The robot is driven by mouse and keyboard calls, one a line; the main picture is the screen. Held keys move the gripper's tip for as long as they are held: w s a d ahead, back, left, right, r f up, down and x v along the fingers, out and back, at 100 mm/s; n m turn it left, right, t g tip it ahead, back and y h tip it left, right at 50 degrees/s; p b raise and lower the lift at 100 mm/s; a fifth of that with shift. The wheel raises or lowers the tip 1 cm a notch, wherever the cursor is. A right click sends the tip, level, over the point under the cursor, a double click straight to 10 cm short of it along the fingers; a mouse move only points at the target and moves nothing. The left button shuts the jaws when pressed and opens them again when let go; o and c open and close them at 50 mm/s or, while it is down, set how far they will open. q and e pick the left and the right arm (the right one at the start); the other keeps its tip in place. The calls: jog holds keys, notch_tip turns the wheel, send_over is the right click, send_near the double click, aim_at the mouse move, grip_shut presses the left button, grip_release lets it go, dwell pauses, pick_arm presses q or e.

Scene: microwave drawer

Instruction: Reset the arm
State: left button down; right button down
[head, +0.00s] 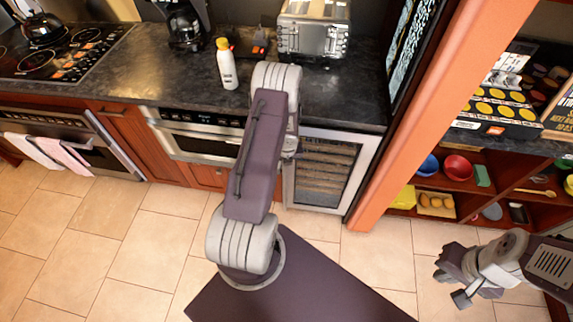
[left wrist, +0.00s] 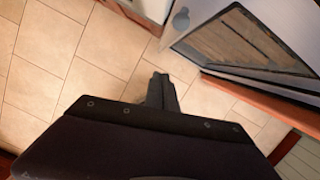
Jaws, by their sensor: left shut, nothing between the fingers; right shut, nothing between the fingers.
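My left arm (head: 255,160) reaches from the bottom middle up to the counter front in the head view. Its gripper is hidden behind the arm links there. In the left wrist view my left gripper (left wrist: 161,92) shows as dark fingers together, empty, over the tiled floor. My right gripper (head: 456,284) is at the lower right of the head view, shut and empty, over the floor and clear of the shelves. The microwave drawer (head: 197,143) sits under the counter, partly covered by my left arm, and looks closed.
The dark counter (head: 340,95) holds a toaster (head: 313,28), a white bottle (head: 226,65) and a coffee maker (head: 187,25). A glass-front cooler (head: 330,170) is right of my left arm. An orange post (head: 440,110) and open shelves stand right. Floor at left is clear.

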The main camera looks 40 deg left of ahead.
pick_arm(q)
jog(key=w+d+r+n+t, duration=0.1)
jog(key=d+r, duration=0.3)
jog(key=r, duration=0.3)
jog(key=w+d+r+n+t+p, duration=0.15)
jog(key=d+r, duration=0.25)
jog(key=r, duration=0.4)
jog(key=w+d+r+n+t, duration=0.1)
jog(key=w+d+r, duration=0.1)
jog(key=d+r, duration=0.35)
jog(key=s+d+r+n+g+h, duration=0.1)
jog(key=s+d+n+g, duration=0.1)
jog(key=s+n, duration=0.7)
jog(key=s+d+r+n+g+h, duration=0.1)
jog(key=s+d+n, duration=0.3)
jog(key=s+n, duration=0.5)
jog(key=n+g, duration=0.1)
jog(key=n, duration=0.5)
jog(key=shift+d, duration=0.3)
